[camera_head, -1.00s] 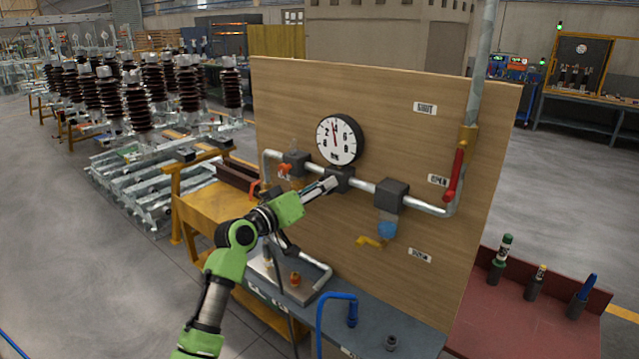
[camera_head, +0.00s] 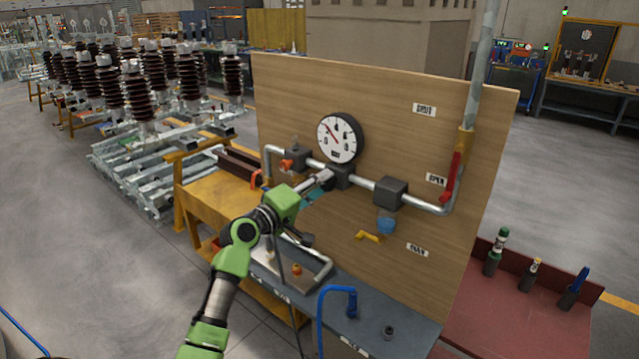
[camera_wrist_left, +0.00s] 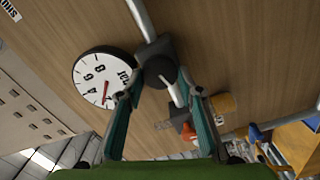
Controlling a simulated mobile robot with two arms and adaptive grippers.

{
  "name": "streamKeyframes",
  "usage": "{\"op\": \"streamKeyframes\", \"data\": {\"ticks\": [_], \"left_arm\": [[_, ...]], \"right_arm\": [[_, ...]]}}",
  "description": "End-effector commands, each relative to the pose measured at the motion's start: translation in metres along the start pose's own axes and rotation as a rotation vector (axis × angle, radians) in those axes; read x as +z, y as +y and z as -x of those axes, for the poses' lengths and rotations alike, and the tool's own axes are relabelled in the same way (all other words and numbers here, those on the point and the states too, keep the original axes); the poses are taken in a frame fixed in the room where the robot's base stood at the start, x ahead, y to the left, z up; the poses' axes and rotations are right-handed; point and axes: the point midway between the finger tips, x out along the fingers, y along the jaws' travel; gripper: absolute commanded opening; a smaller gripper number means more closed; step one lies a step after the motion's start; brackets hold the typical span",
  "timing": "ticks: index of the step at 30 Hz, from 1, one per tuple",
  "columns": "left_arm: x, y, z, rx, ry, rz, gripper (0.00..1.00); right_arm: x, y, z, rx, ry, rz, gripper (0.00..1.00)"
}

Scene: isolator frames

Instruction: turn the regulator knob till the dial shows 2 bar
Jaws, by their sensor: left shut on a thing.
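The round white dial (camera_head: 339,138) with a black rim sits on the wooden panel above the pipe. Its red needle points to the upper left in the head view. The dial also shows in the left wrist view (camera_wrist_left: 92,72), its needle near the low numbers; the exact reading is too small to tell. The dark regulator block (camera_head: 343,178) is on the pipe below the dial. My left gripper (camera_head: 322,183) is at its front. In the left wrist view, its teal fingers (camera_wrist_left: 165,84) stand either side of the dark round knob (camera_wrist_left: 161,71), shut on it. My right gripper is out of view.
An orange-red valve handle (camera_head: 287,165) is left of the regulator. A second dark block (camera_head: 390,193) and a red lever (camera_head: 453,176) are to the right. A yellow handle (camera_head: 368,237) is below.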

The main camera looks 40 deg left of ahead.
Motion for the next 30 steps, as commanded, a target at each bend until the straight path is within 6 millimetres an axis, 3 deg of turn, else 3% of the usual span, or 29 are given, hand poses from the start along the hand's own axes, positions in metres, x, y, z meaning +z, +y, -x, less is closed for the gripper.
{"op": "streamKeyframes", "data": {"ticks": [15,16,17,30], "left_arm": [[-0.0007,0.0005,0.0,0.001,0.002,0.016,0.12],[-0.0007,0.0005,0.0,0.001,0.002,0.016,0.42],[-0.0007,0.0005,0.0,0.001,0.002,0.016,0.49],[-0.0002,-0.0006,0.0067,0.0,0.001,0.014,0.5]], "right_arm": [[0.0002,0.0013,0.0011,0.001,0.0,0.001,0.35],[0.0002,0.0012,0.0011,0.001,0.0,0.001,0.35],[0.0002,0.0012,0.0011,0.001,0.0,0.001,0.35],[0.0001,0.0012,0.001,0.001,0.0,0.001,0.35]]}}
